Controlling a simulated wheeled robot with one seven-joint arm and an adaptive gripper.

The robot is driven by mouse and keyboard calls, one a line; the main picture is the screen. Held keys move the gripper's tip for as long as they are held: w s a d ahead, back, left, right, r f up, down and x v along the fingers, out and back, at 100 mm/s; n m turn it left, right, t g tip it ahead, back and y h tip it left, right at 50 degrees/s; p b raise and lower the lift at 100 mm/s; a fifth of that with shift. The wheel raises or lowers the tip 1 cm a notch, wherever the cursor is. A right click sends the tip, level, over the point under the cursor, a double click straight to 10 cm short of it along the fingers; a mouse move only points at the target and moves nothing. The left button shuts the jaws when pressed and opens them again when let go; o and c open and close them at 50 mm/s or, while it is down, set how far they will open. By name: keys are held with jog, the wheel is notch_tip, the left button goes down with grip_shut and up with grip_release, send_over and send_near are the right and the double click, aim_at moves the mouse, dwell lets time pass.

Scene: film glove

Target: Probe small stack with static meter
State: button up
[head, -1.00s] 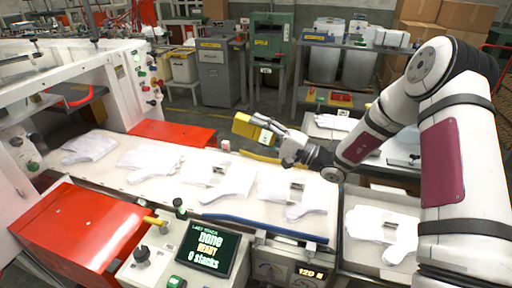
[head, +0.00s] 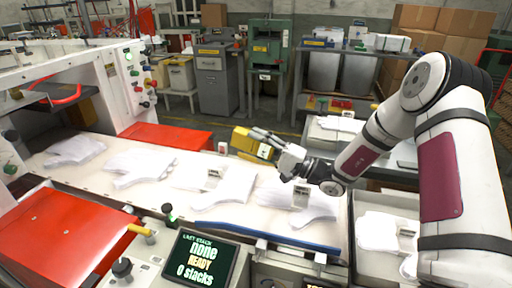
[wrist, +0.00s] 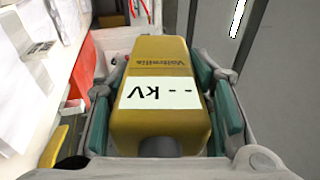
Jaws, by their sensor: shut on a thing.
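My gripper (head: 271,147) is shut on the yellow static meter (head: 252,142), holding it in the air above the far side of the white conveyor. In the wrist view the static meter (wrist: 160,75) sits between the green finger pads, and its pale label reads "-- kV" upside down. Several flat stacks of white film gloves lie in a row on the conveyor: one at far left (head: 75,150), one left of middle (head: 138,166), a middle one (head: 215,186) and a right one (head: 300,206). Another glove stack (head: 380,232) lies in a tray at right. I cannot tell which stack is smallest.
Red covers (head: 60,235) and the white machine (head: 75,72) flank the conveyor at left. Grey cabinets and a green press (head: 269,60) stand behind.

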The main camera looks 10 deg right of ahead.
notch_tip(320, 180, down, 7)
jog(key=b, duration=0.4)
jog(key=shift+r, duration=0.1)
dwell(0.7)
jog(key=shift+r+p, duration=2.15)
jog(key=shift+r, duration=1.4)
